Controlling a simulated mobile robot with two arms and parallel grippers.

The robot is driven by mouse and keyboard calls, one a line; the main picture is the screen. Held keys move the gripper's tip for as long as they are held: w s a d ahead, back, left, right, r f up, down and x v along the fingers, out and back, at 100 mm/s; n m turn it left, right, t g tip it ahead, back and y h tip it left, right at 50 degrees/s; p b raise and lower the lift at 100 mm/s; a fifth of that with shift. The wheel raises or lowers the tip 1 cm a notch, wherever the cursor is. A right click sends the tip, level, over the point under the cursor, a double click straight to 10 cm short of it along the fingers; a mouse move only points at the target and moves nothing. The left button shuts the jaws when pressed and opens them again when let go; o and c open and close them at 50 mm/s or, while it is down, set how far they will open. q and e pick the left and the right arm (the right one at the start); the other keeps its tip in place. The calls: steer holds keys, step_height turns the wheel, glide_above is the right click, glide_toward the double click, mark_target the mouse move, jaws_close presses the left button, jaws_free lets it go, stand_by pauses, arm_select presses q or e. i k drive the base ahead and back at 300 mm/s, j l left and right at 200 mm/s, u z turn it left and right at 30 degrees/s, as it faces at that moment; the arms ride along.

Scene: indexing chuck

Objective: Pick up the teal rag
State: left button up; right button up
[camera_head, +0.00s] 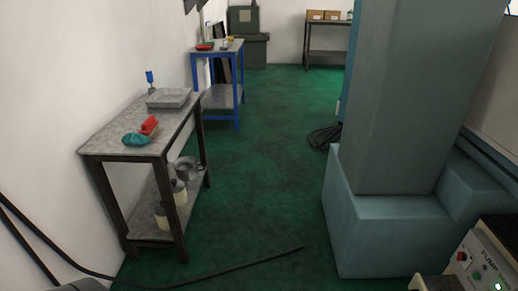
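The teal rag (136,140) lies crumpled on the top of the near workbench (107,138), close to its front edge. A red object (149,125) sits right behind it, close to or touching it; I cannot tell which. Neither of my grippers shows in the head view, and nothing is seen holding the rag.
A grey tray (168,98) and a blue-topped item (150,79) stand farther back on the bench. A dark hose (215,271) crosses the green floor. A large teal machine (385,225) stands right; the floor between is mostly clear.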

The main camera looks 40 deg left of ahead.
mark_target(131, 139)
steer(key=u, duration=2.1)
